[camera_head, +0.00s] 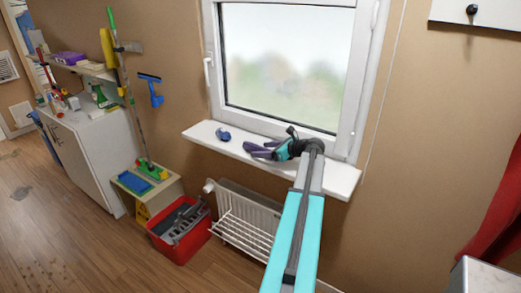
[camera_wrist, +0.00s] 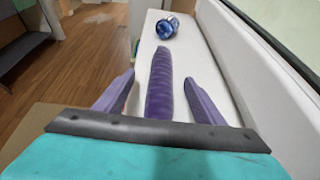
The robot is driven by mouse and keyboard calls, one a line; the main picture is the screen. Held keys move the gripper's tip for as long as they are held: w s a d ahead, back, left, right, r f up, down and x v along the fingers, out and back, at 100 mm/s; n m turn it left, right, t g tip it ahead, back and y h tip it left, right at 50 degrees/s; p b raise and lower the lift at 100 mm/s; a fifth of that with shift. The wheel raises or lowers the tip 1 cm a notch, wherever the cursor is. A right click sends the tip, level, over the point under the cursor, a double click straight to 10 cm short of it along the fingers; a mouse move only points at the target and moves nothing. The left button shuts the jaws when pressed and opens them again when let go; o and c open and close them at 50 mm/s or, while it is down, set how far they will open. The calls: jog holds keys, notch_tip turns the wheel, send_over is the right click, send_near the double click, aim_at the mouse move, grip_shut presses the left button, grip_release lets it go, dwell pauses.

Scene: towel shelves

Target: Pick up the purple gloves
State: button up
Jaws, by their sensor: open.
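The purple gloves (camera_wrist: 161,88) show in the wrist view as a long, narrow, ribbed purple shape on the white window sill (camera_wrist: 202,62). My gripper (camera_wrist: 160,77) is open, with one purple-grey finger on each side of them. A strip of white sill shows between the gloves and each finger, so no grip is visible. The near end of the gloves is hidden behind the dark bar of my gripper. In the head view my gripper (camera_head: 258,150) reaches left, low over the sill (camera_head: 200,133); the gloves and fingers are hard to tell apart there.
A small blue item (camera_head: 223,135) lies on the sill beyond the gloves; it also shows in the wrist view (camera_wrist: 167,27). The window frame (camera_head: 347,75) borders the sill behind. A radiator rack (camera_head: 243,220) and a red bucket (camera_head: 180,240) stand below.

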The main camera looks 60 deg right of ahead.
aim_at(253, 144)
jog(key=shift+p+x, duration=0.35)
jog(key=shift+x, duration=1.05)
jog(key=c, duration=1.2)
jog(key=shift+r, duration=0.2)
jog(key=shift+r+b, duration=0.8)
jog(key=shift+r, duration=0.4)
jog(key=w+a+b, duration=0.1)
jog(key=w+a, duration=0.2)
jog(key=a, duration=0.1)
jog(key=w+a+r+b, duration=0.1)
jog(key=w+a, duration=0.3)
jog(key=w+a+r+b, duration=0.1)
jog(key=w+a+b, duration=0.1)
jog(key=w+a, duration=0.1)
jog(key=shift+w+a+r, duration=0.1)
jog(key=shift+w+a, duration=0.05)
jog(key=shift+a, duration=0.45)
